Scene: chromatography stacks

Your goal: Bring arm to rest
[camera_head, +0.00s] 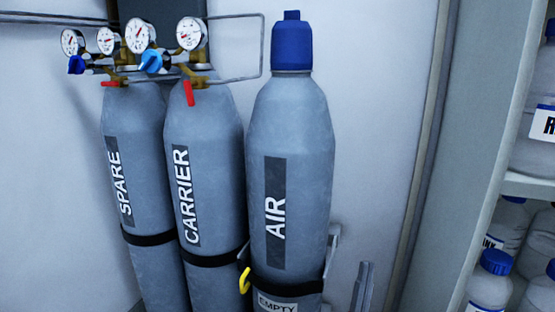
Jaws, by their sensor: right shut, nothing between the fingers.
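My right gripper (365,270) shows only as narrow grey fingertips at the bottom edge, right of the AIR cylinder (312,165). The fingertips are close together, with nothing seen between them. They appear apart from the cylinder. The rest of my right arm is below the frame. My left gripper is not in the head view.
A CARRIER cylinder (222,150) and a SPARE cylinder (143,185) stand left of AIR, with gauges (138,36) and pipework above. A yellow hook (244,280) hangs at AIR's strap. A shelf (530,188) with bottles stands at right. Bare wall lies between.

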